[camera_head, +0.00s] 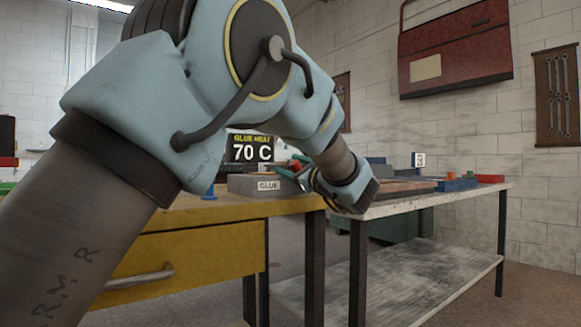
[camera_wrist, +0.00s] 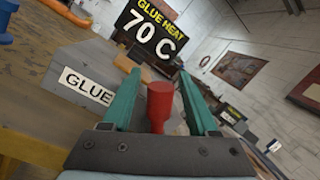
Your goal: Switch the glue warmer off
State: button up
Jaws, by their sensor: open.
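The glue warmer is a grey box with a white GLUE label; it stands on the yellow bench in the head view (camera_head: 240,186) and at the left in the wrist view (camera_wrist: 62,62). A black display (camera_wrist: 150,32) behind it reads GLUE HEAT 70 C; it also shows in the head view (camera_head: 251,147). A red handle or knob (camera_wrist: 160,103) stands between the two teal fingers of my gripper (camera_wrist: 158,78). My gripper is open around it, and I cannot tell whether a finger touches it. In the head view my gripper (camera_head: 292,171) is beside the warmer, partly hidden by my wrist.
The yellow bench (camera_head: 185,250) has a drawer with a handle. A worn pale bench (camera_head: 440,200) stands to its right, with a small blue bin (camera_head: 457,184) and a red item (camera_head: 490,178) on it. A blue object (camera_head: 210,192) sits left of the warmer.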

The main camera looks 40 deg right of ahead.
notch_tip(320, 180, up, 10)
jog(key=p, duration=0.3)
jog(key=shift+f, duration=0.1)
